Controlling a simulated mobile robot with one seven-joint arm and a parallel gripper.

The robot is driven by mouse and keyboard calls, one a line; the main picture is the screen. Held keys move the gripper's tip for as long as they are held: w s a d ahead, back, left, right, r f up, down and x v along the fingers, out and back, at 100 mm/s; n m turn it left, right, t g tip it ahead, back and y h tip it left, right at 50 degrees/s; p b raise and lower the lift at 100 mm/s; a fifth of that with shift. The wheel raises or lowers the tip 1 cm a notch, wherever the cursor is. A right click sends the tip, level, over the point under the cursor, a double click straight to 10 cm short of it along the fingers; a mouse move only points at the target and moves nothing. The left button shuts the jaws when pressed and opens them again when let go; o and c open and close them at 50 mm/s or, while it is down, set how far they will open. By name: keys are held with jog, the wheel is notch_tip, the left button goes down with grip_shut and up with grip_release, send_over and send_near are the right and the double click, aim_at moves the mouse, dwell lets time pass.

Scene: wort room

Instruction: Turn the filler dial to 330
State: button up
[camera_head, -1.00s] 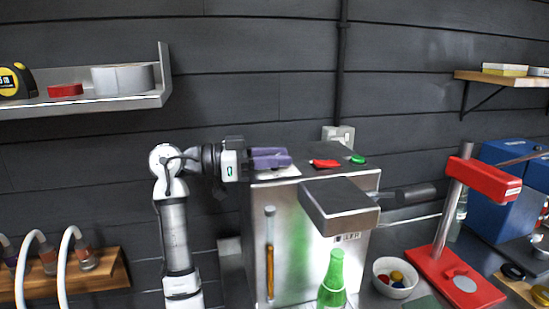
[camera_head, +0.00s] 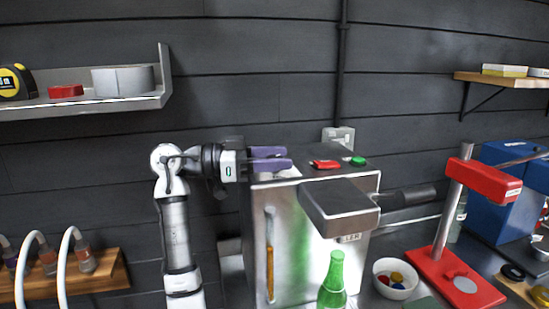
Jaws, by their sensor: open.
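The filler (camera_head: 300,240) is a steel box with a dark top, a label at its front and a spout block (camera_head: 340,205) jutting out. My gripper (camera_head: 287,157), with purple fingers, is open and points right over the left part of the filler's top. Its two fingers show one above the other with a gap between them. A pale plate (camera_head: 287,173) lies on the top below the fingers. I cannot make out the dial or any number; the fingers cover that spot.
A red switch (camera_head: 327,164) and a green button (camera_head: 358,161) sit on the filler's top, right of my gripper. A green bottle (camera_head: 333,280) stands in front. A bowl of caps (camera_head: 394,281) and a red press (camera_head: 455,279) stand to the right. A shelf (camera_head: 100,104) hangs upper left.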

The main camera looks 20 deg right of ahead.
jog(key=shift+a, duration=0.1)
jog(key=w+a+b, duration=0.2)
jog(key=a+b, duration=0.2)
jog(key=a, duration=0.9)
jog(key=shift+a, duration=0.25)
